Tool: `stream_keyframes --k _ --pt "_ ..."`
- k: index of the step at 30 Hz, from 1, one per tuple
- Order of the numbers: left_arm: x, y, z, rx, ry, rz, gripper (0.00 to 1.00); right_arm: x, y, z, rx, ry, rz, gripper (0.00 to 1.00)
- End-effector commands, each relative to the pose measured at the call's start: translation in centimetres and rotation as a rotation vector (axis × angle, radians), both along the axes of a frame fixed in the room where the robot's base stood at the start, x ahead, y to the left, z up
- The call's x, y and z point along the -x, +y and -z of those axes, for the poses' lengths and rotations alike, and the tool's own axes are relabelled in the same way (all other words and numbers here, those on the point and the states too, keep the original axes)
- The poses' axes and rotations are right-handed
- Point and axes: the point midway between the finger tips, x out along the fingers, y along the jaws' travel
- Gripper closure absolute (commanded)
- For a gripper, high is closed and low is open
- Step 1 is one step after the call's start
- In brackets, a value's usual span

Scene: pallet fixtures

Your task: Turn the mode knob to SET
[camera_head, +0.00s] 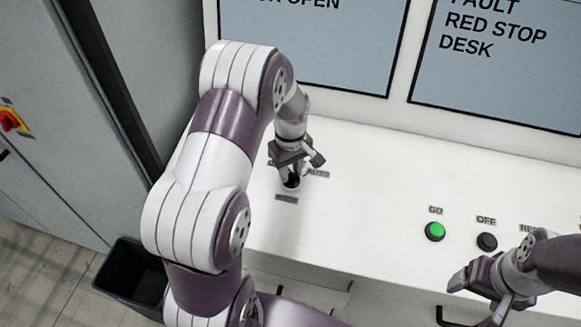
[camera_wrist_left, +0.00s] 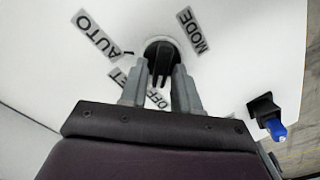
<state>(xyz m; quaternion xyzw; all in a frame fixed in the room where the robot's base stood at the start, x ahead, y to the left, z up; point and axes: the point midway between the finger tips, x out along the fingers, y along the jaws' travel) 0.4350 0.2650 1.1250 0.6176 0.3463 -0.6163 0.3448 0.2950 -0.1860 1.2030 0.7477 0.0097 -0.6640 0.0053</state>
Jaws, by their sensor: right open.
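The black mode knob (camera_head: 291,183) sits on the white desk top, partly covered by my left gripper (camera_head: 292,168) in the head view. In the left wrist view the knob (camera_wrist_left: 162,52) has its raised bar between the two grey fingers of my left gripper (camera_wrist_left: 159,80). The fingers lie close along both sides of the bar and seem closed on it. Labels AUTO (camera_wrist_left: 97,35), MODE (camera_wrist_left: 190,30) and OFF (camera_wrist_left: 157,98) show around it; the SET label is mostly hidden behind the left finger. My right gripper (camera_head: 478,300) is open and empty at the lower right.
A green GO button (camera_head: 435,231) and a black OFF button (camera_head: 487,241) are on the desk further right. Blue-grey screens (camera_head: 312,40) stand behind. A blue-tipped black part (camera_wrist_left: 272,122) is near the desk edge. A black bin (camera_head: 130,272) stands on the floor.

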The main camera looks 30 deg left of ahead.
Motion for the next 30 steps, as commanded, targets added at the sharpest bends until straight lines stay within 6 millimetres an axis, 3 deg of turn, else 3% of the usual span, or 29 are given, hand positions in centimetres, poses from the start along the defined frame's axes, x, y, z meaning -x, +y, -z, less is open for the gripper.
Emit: stream_keyframes --k 1,2,3,17,30 --pt "0.00 0.01 0.00 0.000 0.000 0.000 0.87 -0.01 0.01 0.00 0.000 0.000 0.000 0.22" --pt "0.00 0.02 -0.01 0.000 0.000 0.000 0.96 -0.01 0.01 0.00 0.000 0.000 0.000 0.22" --pt "0.01 0.03 -0.01 0.000 0.000 0.000 1.00 -0.01 0.01 0.01 0.000 0.000 0.000 0.22" --pt "-0.03 -0.02 -0.03 0.000 0.002 0.054 1.00 -0.02 0.01 0.05 0.000 0.000 0.000 0.22" --pt "-0.26 -0.23 -0.06 0.001 0.002 0.387 1.00 -0.01 0.01 0.26 0.000 0.000 0.000 0.22"
